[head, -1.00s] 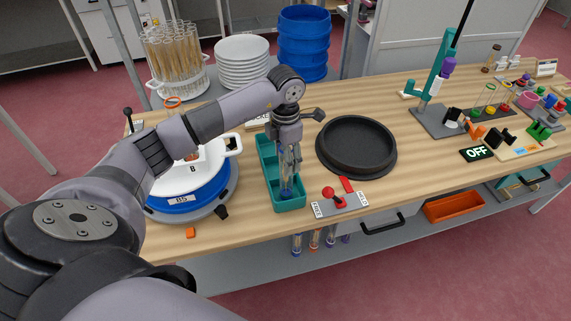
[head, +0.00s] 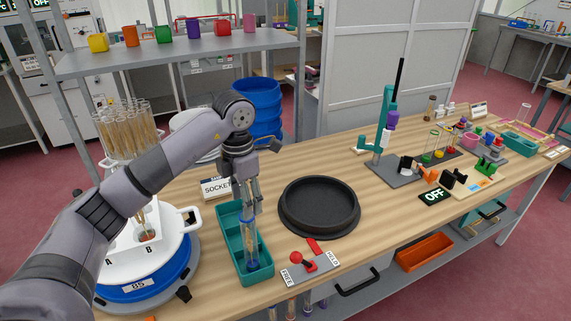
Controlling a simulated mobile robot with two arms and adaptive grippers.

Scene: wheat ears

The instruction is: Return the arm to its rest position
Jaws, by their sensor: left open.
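My left arm comes in from the left, and my left gripper (head: 247,198) points down over the teal tray (head: 262,272). The gripper is open. A clear tube with a blue band (head: 249,228) stands in the tray just below the fingers. I cannot tell whether the fingers touch it. My right gripper is not in view.
A white and blue round device (head: 140,289) stands left of the tray, partly behind my arm. A black round dish (head: 319,207) and a red lever switch (head: 303,260) lie to the right. A rack of wheat ears (head: 128,130) stands behind. Bare wood lies right of the dish.

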